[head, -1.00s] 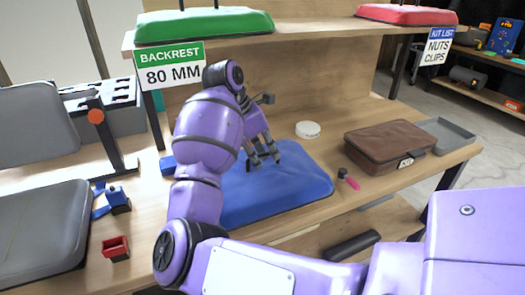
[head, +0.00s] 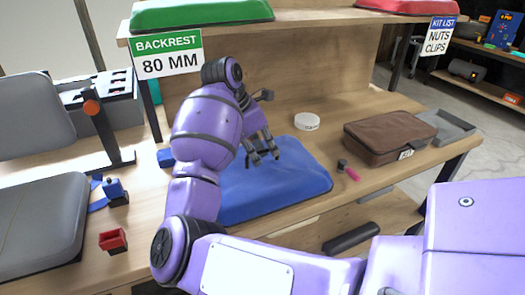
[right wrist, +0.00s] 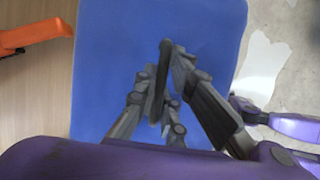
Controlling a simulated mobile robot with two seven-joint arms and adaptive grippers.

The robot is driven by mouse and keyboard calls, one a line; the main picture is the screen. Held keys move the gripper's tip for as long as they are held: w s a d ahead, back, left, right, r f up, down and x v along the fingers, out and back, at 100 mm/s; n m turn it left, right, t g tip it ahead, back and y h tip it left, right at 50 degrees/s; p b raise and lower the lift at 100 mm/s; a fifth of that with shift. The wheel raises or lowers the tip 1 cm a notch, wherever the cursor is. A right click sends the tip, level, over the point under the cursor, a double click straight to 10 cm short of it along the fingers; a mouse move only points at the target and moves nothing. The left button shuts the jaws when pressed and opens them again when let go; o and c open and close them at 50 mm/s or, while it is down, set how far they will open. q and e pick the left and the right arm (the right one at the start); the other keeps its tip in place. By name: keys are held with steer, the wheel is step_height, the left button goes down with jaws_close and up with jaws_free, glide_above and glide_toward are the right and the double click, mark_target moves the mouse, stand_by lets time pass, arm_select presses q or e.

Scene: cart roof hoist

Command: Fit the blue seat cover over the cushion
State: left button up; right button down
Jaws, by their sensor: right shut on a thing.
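The blue seat cover (head: 278,185) lies on the wooden bench as a smooth, padded-looking slab with rounded edges. It fills the middle of the right wrist view (right wrist: 110,60). No separate cushion shows under it, and I cannot tell whether one is inside. My right gripper (head: 264,156) is over the cover's upper part, its fingers pointing down. My right arm hides the cover's left side. My left gripper is not in view.
A grey padded seat (head: 40,228) and grey back pad (head: 35,112) stand at the left. A red block (head: 113,241) lies near the bench front.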

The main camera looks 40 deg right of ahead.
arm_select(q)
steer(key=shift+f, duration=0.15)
arm_select(e)
steer(key=shift+f, duration=0.15)
steer(key=c, duration=1.7)
jaws_free()
steer(key=shift+c, duration=0.2)
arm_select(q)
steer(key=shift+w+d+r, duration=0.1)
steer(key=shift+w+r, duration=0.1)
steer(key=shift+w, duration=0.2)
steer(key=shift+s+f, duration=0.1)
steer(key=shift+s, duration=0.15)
arm_select(e)
steer(key=v, duration=1.2)
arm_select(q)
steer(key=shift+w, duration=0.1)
